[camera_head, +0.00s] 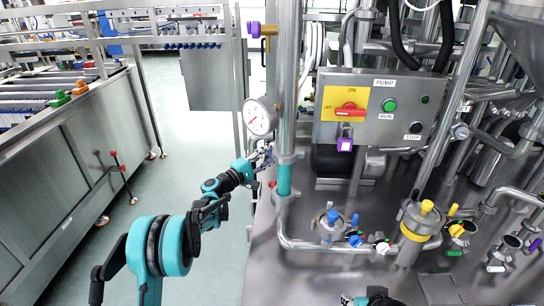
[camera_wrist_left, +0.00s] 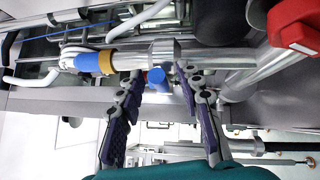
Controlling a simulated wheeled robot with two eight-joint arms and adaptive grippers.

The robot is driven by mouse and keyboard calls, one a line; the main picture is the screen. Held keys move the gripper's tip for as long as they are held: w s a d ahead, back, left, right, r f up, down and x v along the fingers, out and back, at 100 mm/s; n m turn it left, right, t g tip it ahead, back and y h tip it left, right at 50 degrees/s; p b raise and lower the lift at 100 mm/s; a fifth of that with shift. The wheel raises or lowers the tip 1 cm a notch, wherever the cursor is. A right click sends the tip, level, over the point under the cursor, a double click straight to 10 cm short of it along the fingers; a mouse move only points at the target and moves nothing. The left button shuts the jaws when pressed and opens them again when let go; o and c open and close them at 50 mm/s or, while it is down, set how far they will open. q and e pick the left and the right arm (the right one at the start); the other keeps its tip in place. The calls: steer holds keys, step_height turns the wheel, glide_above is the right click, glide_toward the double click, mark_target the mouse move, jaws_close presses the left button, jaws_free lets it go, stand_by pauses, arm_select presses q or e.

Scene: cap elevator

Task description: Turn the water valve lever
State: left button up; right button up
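My left gripper (camera_head: 264,157) is beside the vertical steel pipe (camera_head: 285,70), just below the round pressure gauge (camera_head: 259,117). In the left wrist view, my left gripper (camera_wrist_left: 159,76) is open, its two dark fingers apart. A blue cylindrical piece (camera_wrist_left: 156,76) shows between or just beyond the fingertips; contact cannot be told. A large red handle (camera_wrist_left: 295,25) is at the upper right of that view. No lever is clearly marked as the water valve. Blue-handled valves (camera_head: 333,216) stand low on the skid. Part of my right arm shows at the bottom; its gripper is unclear.
A pump control box (camera_head: 375,112) with a red switch (camera_head: 350,109) stands right of the pipe. A valve with a purple handle (camera_head: 254,30) is above the gauge. Yellow-topped fittings (camera_head: 427,206) crowd the right.

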arm_select(q)
steer(key=shift+w+d+r, duration=0.1)
steer(key=shift+w+d, duration=0.2)
steer(key=shift+d, duration=0.05)
jaws_close()
